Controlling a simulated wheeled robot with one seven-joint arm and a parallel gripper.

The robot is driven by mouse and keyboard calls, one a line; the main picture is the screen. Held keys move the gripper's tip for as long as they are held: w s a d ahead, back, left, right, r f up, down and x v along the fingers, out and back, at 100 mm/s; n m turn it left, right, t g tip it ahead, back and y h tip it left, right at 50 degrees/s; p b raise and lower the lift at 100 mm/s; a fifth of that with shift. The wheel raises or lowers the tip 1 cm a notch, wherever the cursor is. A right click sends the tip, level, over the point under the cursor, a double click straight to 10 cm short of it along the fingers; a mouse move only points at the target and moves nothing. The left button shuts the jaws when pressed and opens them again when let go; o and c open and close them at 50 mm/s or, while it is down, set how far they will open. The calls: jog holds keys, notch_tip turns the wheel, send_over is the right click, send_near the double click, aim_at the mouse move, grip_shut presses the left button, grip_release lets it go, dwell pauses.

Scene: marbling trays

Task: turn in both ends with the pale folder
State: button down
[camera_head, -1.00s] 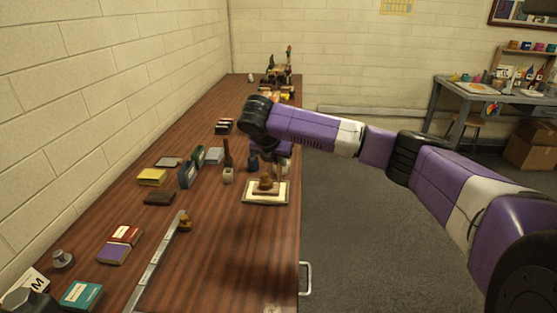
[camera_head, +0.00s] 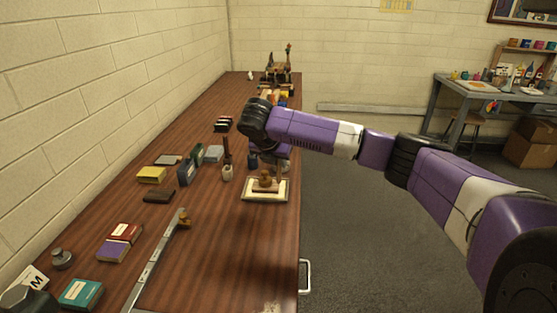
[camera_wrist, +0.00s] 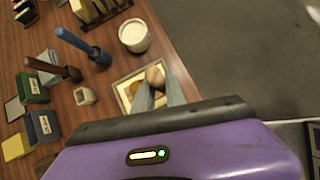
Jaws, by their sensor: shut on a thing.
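My gripper (camera_head: 277,172) is over the pale square board or tray (camera_head: 249,190) near the table's right edge. A brown rounded knob (camera_head: 265,175) stands on a flat wooden piece (camera_head: 264,187) on that board. In the wrist view the two grey fingers (camera_wrist: 159,89) are on either side of the knob (camera_wrist: 155,75) and look closed on it. The pale board (camera_wrist: 122,88) lies beneath, with a tan patch (camera_wrist: 133,88) beside the knob. I cannot pick out the pale folder for certain; the fingers and wrist hide part of the board.
A white cup (camera_wrist: 133,36), a blue-handled tool (camera_wrist: 80,43) and a brown-handled tool (camera_wrist: 52,69) stand close by. Small boxes and books, such as a yellow one (camera_head: 151,175), line the left. A long metal ruler (camera_head: 158,258) lies in front. The front right tabletop is clear.

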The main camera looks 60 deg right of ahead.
jog(key=shift+f, duration=0.3)
jog(key=shift+f, duration=0.35)
jog(key=shift+f+b, duration=0.35)
jog(key=shift+f, duration=0.45)
jog(key=shift+d, duration=0.15)
dwell(0.3)
jog(key=shift+w+d+p, duration=0.15)
jog(key=shift+d+p, duration=0.1)
jog(key=shift+p, duration=0.05)
jog(key=shift+w+d+p, duration=0.2)
jog(key=shift+d+p, duration=0.15)
jog(key=shift+d, duration=0.15)
dwell(0.7)
jog(key=shift+w+d, duration=0.15)
jog(key=shift+d, duration=0.15)
jog(key=shift+d, duration=0.15)
jog(key=shift+w+d+p, duration=0.15)
jog(key=shift+d+p, duration=0.1)
jog(key=shift+p, duration=0.1)
